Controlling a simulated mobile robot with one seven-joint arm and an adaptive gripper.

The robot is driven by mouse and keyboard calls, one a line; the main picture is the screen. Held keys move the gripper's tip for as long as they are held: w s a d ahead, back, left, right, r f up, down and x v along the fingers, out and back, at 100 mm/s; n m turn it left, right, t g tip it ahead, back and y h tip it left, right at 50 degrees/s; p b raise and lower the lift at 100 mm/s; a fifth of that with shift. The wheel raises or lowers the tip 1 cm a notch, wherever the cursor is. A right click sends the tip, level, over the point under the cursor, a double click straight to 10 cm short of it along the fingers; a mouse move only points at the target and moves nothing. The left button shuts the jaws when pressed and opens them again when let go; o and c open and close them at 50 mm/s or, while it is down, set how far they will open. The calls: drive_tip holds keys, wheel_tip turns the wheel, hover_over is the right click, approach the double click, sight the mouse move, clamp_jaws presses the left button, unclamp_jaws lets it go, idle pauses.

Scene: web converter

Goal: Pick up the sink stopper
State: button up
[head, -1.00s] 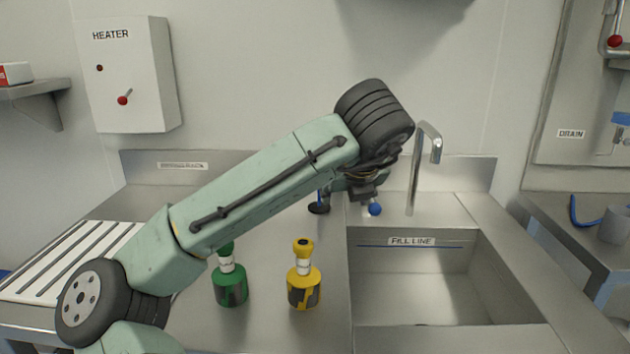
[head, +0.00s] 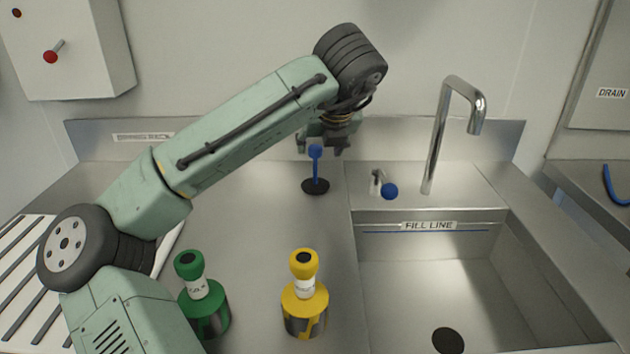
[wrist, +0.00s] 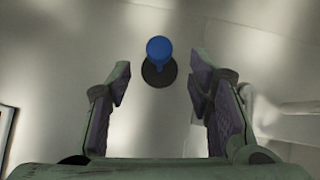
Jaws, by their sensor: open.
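The sink stopper (head: 315,170) stands upright on the steel counter left of the sink, with a black disc base and a blue stem and knob. In the wrist view the blue knob (wrist: 158,48) shows over its black disc, beyond the fingertips and roughly centred between them. My gripper (head: 322,146) is above the stopper in the head view, close to its knob. In the wrist view my gripper (wrist: 158,85) has its two fingers wide apart with nothing between them. Contact with the stopper is not visible.
A green bottle (head: 205,310) and a yellow bottle (head: 304,308) stand on the counter in front. The sink basin (head: 400,290) with a dark drain hole (head: 448,340) is at right. A tall faucet (head: 432,150) and a blue-knobbed tap lever (head: 389,191) stand behind it.

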sight(317, 149)
drive_tip(key=b+x, duration=0.2)
drive_tip(key=x, duration=0.1)
drive_tip(key=b+x, duration=0.1)
drive_tip(key=x, duration=0.2)
drive_tip(key=shift+w+r+b, duration=0.15)
drive_tip(key=shift+w+b, duration=0.15)
drive_tip(key=shift+b, duration=0.05)
drive_tip(key=shift+r, duration=0.1)
clamp_jaws()
